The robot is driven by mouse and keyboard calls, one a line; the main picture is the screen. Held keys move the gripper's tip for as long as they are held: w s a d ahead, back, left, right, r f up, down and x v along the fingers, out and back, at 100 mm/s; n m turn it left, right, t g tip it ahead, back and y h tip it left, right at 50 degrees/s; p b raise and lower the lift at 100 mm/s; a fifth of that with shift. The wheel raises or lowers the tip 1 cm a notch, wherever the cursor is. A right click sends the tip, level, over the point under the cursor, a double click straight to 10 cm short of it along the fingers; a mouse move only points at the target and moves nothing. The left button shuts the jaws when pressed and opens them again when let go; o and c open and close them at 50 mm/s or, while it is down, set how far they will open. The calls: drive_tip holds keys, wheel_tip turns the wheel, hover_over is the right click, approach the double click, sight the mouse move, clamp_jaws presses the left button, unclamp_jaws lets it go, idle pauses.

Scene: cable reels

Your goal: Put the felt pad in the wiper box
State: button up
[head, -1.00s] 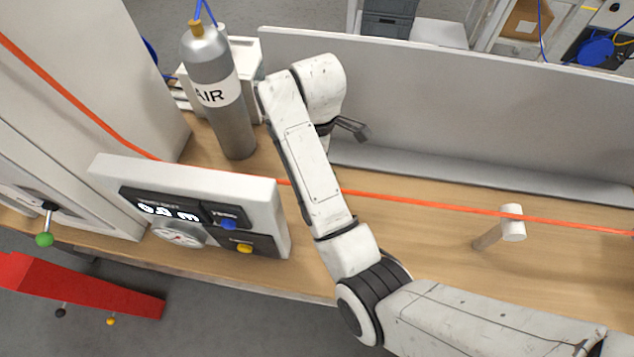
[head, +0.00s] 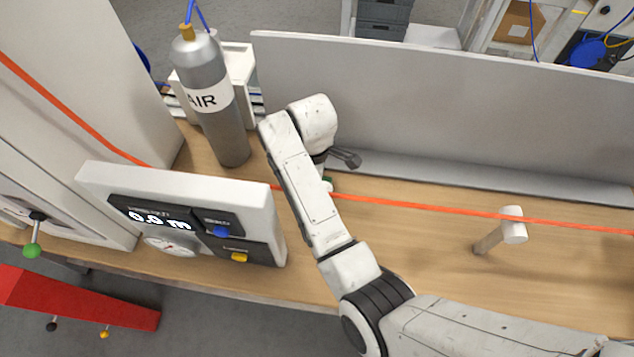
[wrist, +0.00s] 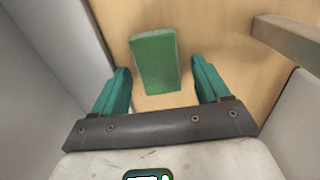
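The felt pad is a green rectangular block (wrist: 155,60), lying on the wooden bench top in the wrist view. My gripper (wrist: 160,72) has two teal fingers spread wide, one on each side of the pad's near part, with gaps on both sides. It is open and holds nothing. How far the fingertips are above the bench is hard to tell. I cannot make out a wiper box in either view.
An AIR cylinder (head: 215,110) stands at the back left, before a white boxy unit (head: 238,65). A meter panel (head: 180,215) is at the front left. An orange cable (head: 420,204) crosses above the bench, past a white-capped peg (head: 513,225). A grey partition (head: 450,110) runs behind.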

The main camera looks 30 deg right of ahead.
drive_tip(key=c, duration=1.2)
drive_tip(key=shift+o, duration=0.2)
drive_tip(key=shift+r, duration=0.15)
